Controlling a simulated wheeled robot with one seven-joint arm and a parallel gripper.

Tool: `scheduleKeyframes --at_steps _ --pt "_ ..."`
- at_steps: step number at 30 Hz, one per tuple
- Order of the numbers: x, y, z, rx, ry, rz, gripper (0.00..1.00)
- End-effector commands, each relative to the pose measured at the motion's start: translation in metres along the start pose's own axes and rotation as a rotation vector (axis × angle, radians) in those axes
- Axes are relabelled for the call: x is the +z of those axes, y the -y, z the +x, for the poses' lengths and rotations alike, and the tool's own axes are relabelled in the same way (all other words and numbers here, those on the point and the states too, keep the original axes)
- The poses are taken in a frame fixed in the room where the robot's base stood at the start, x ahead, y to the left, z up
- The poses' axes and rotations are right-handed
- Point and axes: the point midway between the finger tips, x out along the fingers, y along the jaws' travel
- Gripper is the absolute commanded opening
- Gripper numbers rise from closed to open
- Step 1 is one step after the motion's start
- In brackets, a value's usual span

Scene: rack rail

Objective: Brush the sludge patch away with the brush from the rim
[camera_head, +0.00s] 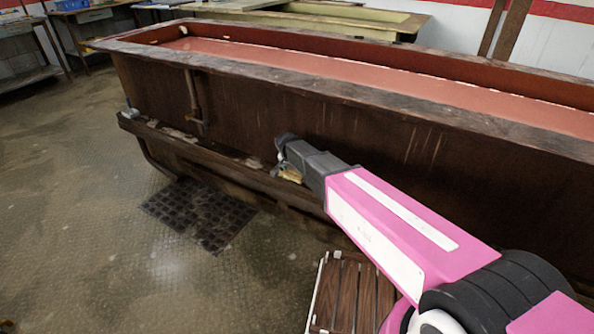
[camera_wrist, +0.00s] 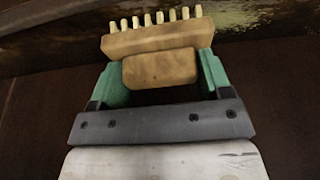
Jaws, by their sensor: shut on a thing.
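My gripper (camera_wrist: 160,72) is shut on a brush (camera_wrist: 150,40), its green fingers on either side of the brush's wooden block. The row of pale bristles points away from me, toward the top of the wrist view. In the head view my gripper (camera_head: 282,152) is beside the dark side wall of the tank, just above its lower ledge; a bit of the pale brush (camera_head: 290,174) shows under it. A shiny yellow-green patch (camera_wrist: 255,16), which looks like the sludge, lies beyond the bristles at upper right. Whether the bristles touch it I cannot tell.
The long tank holds red liquid inside its wide rim (camera_head: 290,82). Its lower ledge (camera_head: 205,153) carries small pale lumps. A dark floor grate (camera_head: 200,213) and a slatted wooden platform (camera_head: 345,295) lie in front.

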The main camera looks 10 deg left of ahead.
Motion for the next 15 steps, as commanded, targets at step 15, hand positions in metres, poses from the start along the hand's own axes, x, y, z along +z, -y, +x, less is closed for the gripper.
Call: scheduleKeyframes --at_steps 15 --pt "-0.001 0.028 0.0 -0.001 -0.001 -0.001 0.3"
